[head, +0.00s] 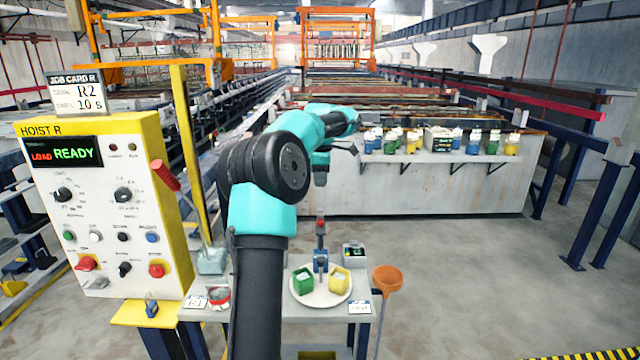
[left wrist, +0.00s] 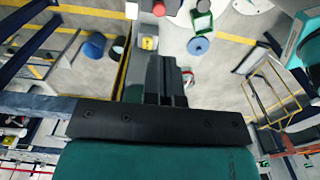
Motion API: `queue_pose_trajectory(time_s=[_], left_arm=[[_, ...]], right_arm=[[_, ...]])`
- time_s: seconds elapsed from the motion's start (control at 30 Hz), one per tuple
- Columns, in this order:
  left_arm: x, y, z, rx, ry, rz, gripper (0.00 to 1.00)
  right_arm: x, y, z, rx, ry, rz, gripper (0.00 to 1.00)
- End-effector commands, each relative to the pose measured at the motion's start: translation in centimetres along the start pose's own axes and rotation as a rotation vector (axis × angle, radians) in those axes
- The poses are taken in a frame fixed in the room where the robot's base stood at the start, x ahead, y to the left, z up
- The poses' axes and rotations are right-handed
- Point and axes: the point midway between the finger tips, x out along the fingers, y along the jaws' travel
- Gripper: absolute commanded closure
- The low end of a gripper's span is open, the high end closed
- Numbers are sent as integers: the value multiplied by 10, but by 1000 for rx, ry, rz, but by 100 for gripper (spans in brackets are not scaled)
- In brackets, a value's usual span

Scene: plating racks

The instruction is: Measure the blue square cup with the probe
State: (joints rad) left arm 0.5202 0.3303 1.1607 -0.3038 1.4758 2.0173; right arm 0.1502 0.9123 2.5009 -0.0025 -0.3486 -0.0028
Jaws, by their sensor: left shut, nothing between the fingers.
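On a white round plate (head: 321,300) stand a green square cup (head: 303,281) and a yellow square cup (head: 339,281). A blue block-like thing (head: 321,263) stands at the plate's back edge; whether it is the blue cup or a probe holder I cannot tell. A slim upright thing with a red top (head: 321,228), perhaps the probe, rises above it. A small meter (head: 354,251) is to its right. My left gripper (head: 320,180) hangs above these, apart from them. Its fingers (left wrist: 166,75) are together and empty in the left wrist view. My right gripper is not in view.
A control panel (head: 105,210) with a READY display stands at left. Several coloured containers (head: 440,142) line a shelf on the far tank wall. An orange funnel-like thing (head: 387,279) is right of the plate. My left arm hides part of the small table. Floor at right is clear.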

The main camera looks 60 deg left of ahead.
Motion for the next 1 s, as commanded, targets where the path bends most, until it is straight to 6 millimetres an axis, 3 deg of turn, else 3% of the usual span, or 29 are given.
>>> queue_pose_trajectory(time_s=[0.6, 0.8, 1.0], left_arm=[[102, -1, -1, 1, 1, -3, 100], [118, 0, 0, 1, -1, 0, 100], [119, 0, 0, 1, -1, 0, 100]], right_arm=[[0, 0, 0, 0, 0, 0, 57], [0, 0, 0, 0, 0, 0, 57], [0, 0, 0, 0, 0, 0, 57]])
